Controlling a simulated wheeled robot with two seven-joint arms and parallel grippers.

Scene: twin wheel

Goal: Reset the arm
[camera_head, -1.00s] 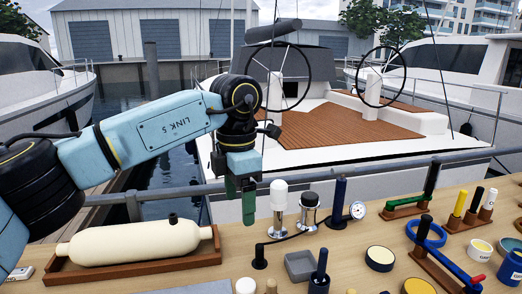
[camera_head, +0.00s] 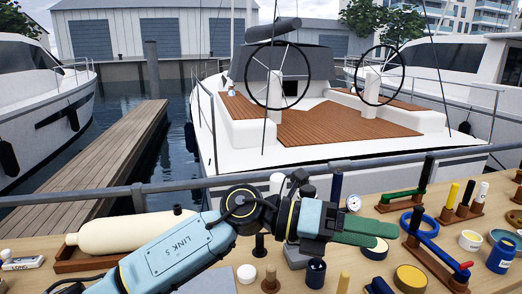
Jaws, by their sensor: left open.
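My left arm comes in from the lower left and reaches low across the bench. Its blue link lies in front of the cream cylinder. My left gripper (camera_head: 362,232) has green fingers pointing right, over the middle of the bench. It is open, and I see nothing held between the fingers. The wrist and gripper hide part of the bench fittings behind them. My right gripper is not in view.
The wooden bench (camera_head: 30,247) carries a cream cylinder (camera_head: 130,232) on a cradle, a dark blue bottle (camera_head: 316,272), a round tin (camera_head: 411,279), a blue-handled tool (camera_head: 440,252) and a blue pot (camera_head: 501,257). A rail (camera_head: 80,196) runs behind it, with boats beyond.

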